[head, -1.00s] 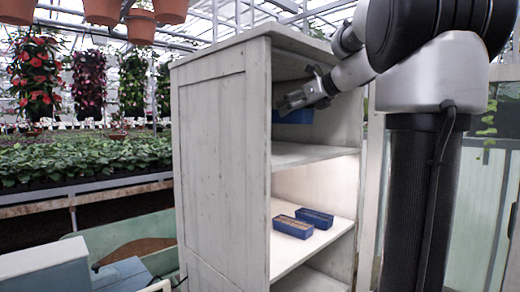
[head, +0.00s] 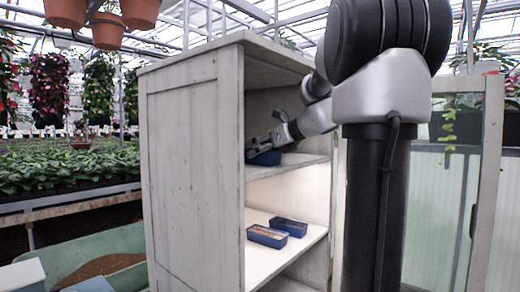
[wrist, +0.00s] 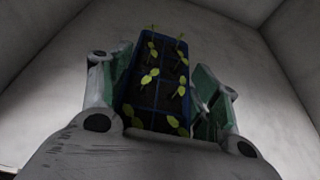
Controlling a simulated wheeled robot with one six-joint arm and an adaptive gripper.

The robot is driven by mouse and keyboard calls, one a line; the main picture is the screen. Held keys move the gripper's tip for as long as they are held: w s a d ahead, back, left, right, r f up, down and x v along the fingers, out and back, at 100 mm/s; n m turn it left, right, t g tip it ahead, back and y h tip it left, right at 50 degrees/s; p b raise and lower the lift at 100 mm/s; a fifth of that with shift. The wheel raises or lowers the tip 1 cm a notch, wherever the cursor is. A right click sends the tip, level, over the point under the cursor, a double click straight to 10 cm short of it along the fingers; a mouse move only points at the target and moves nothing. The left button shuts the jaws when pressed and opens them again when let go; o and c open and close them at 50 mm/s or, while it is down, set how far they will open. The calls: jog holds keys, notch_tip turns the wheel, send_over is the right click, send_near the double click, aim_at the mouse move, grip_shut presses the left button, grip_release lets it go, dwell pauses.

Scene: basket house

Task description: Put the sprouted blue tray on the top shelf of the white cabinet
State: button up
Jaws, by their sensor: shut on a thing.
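The sprouted blue tray (wrist: 153,95) shows in the wrist view with dark soil and several small green sprouts. My gripper (wrist: 160,88) is shut on it, with one finger along each long side. In the head view my gripper (head: 264,143) reaches into the top compartment of the white cabinet (head: 193,160). The blue tray (head: 265,158) is low there, at the level of the top shelf board (head: 292,164). It looks upright. Whether its underside touches the board cannot be told. The cabinet's side panel hides the left part of the compartment.
Two blue trays, one nearer (head: 266,237) and one farther (head: 289,227), stand on the lit shelf below. The cabinet's top panel is above my arm, and its side walls flank the compartment. A glass-paned cabinet (head: 440,185) stands at right. Hanging pots (head: 108,30) are at upper left.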

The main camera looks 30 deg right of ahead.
jog(key=shift+f, duration=0.1)
jog(key=o, duration=1.4)
jog(key=shift+c, duration=0.2)
jog(key=shift+s+d+r, duration=0.15)
jog(key=shift+s+r, duration=0.1)
jog(key=v, duration=1.1)
jog(key=shift+s, duration=0.25)
